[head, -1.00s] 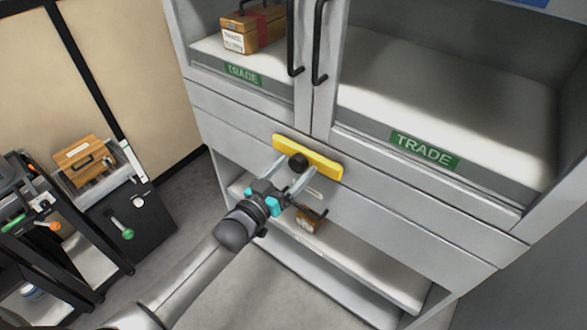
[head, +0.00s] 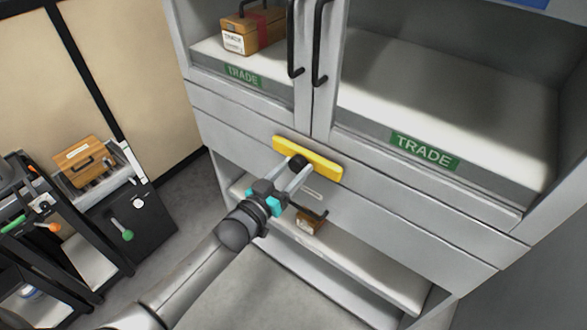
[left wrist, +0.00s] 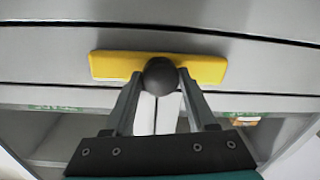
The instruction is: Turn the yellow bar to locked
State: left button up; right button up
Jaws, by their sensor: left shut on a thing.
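The yellow bar (head: 309,159) lies across the grey front of the cabinet, below the two doors. It runs roughly along the panel's length. In the left wrist view the yellow bar (left wrist: 115,65) is level, with a dark round knob (left wrist: 161,76) in front of its middle. My left gripper (head: 296,170) is shut on the knob (head: 297,161), one finger on each side. The gripper hides part of the bar's lower edge. My right gripper is in neither view.
The cabinet's upper doors carry black handles (head: 317,45) above the bar. A wooden box (head: 252,34) stands on the upper left shelf. A small brown box (head: 309,222) sits on the lower shelf. At left is a black stand with a wooden box (head: 82,160).

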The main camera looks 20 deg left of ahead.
pick_arm(q)
grip_shut()
jog(key=shift+n, duration=0.3)
jog(key=n+p, duration=0.1)
jog(key=n, duration=0.1)
jog(key=shift+r+n+p, duration=0.1)
jog(key=shift+n+p, duration=0.2)
jog(key=shift+p, duration=0.05)
jog(key=n, duration=0.2)
jog(key=shift+n+p, duration=0.3)
jog(key=shift+p, duration=0.1)
jog(key=shift+n, duration=0.9)
jog(key=n, duration=0.4)
jog(key=shift+n+g, duration=0.3)
jog(key=n+b, duration=0.2)
jog(key=n, duration=0.3)
jog(key=shift+a, duration=0.1)
jog(key=shift+n, duration=0.3)
